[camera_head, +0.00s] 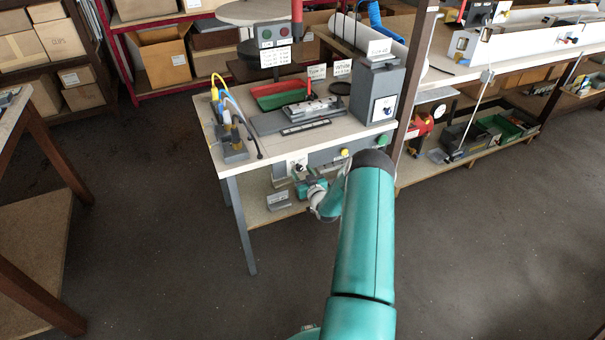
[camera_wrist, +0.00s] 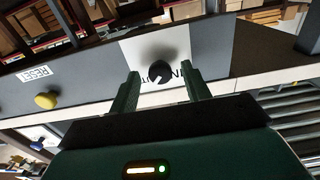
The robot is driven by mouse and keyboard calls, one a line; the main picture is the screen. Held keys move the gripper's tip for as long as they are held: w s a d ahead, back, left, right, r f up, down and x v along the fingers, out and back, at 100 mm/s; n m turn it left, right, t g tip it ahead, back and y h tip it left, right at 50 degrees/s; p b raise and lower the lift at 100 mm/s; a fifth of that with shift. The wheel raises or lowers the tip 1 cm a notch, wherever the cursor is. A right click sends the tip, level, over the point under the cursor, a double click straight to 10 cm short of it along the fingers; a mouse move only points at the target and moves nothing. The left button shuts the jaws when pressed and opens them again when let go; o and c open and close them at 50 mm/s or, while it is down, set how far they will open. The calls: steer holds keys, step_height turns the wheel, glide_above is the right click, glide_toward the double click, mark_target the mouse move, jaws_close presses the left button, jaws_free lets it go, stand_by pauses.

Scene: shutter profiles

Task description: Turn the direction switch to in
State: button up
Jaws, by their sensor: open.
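The direction switch is a black knob (camera_wrist: 158,69) on a white plate (camera_wrist: 129,45) in the wrist view. Lettering including "IN" shows beside the knob, seen at an angle and partly covered; which way the knob points I cannot tell. My gripper (camera_wrist: 161,74) is open, with one finger on each side of the knob in the picture. Whether the fingers touch it I cannot tell. In the head view my gripper (camera_head: 306,181) is at the front panel under the bench top, close to the white plate (camera_head: 291,162), and partly hides the knob.
A yellow button (camera_wrist: 46,100) sits beside a RESET label (camera_wrist: 34,75) on the same panel. A green button (camera_head: 383,140) is further right. The bench (camera_head: 222,160) carries a red and green tray (camera_head: 283,94) and a grey box (camera_head: 377,92). The floor in front is clear.

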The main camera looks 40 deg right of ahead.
steer(key=c, duration=1)
steer(key=n, duration=0.4)
steer(key=shift+n, duration=0.4)
steer(key=n, duration=1.3)
steer(key=shift+d, duration=0.1)
